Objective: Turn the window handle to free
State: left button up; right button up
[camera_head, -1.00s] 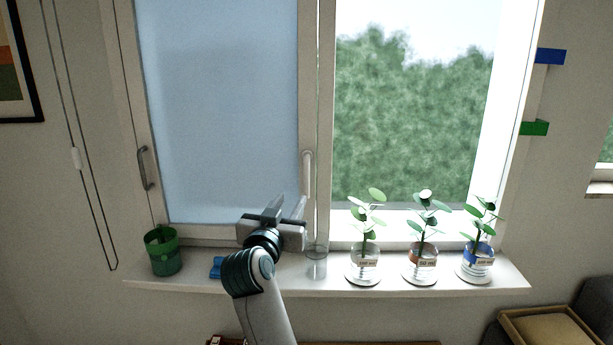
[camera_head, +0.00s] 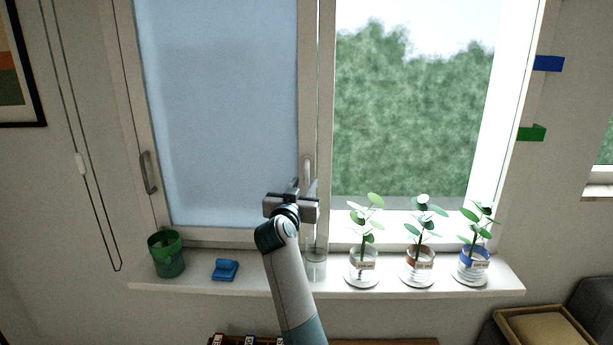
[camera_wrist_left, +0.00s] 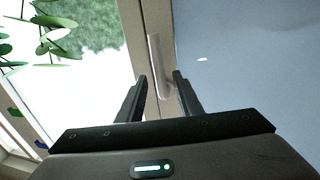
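The window handle (camera_head: 307,172) is a pale upright lever on the frame between the frosted left pane and the clear right pane. My left gripper (camera_head: 305,185) is in front of its lower part and hides some of it. In the left wrist view the handle (camera_wrist_left: 155,55) runs between the two dark fingers of my left gripper (camera_wrist_left: 160,75). The fingers are apart, one on each side of the handle, with visible gaps. I cannot tell how deep the handle sits between them. My right gripper is not in view.
On the sill (camera_head: 205,281) stand a green pot (camera_head: 166,256), a blue object (camera_head: 225,270), a clear glass (camera_head: 316,266) and three potted plants (camera_head: 362,265) to the right. A grey pull handle (camera_head: 148,173) is on the left frame. A cord (camera_head: 92,200) hangs far left.

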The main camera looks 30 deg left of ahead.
aim_at(305, 181)
pick_arm(q)
jog(key=shift+p+x, duration=0.45)
jog(key=shift+x, duration=1.5)
jog(key=shift+s, duration=0.1)
grip_shut()
